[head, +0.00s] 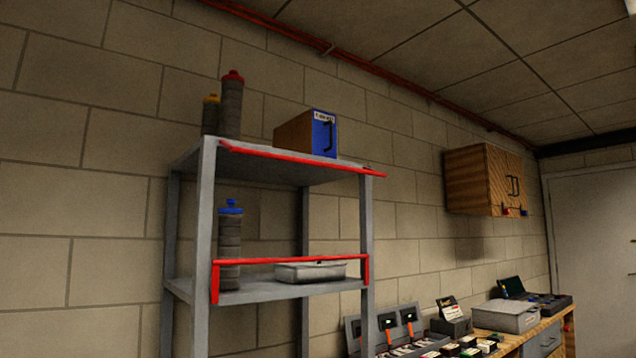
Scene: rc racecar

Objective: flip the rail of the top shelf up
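The top shelf (270,172) is the upper board of a grey metal rack, left of centre in the head view. Its red rail (300,159) runs along the front edge at about board level and does not stand above the board. The rail's right end sticks out a little past the right front post. The lower shelf (290,291) has a similar red rail (290,261), which stands up above its board on two short red end arms. My gripper is not in view, and nothing of mine touches the rack.
On the top shelf stand a red-capped bottle (231,105), a yellow-capped bottle (210,115) and a blue-fronted box (323,135). The lower shelf holds a blue-capped bottle (229,245) and a grey case (310,272). A cluttered workbench (535,331) and a wooden wall cabinet (480,180) are at right.

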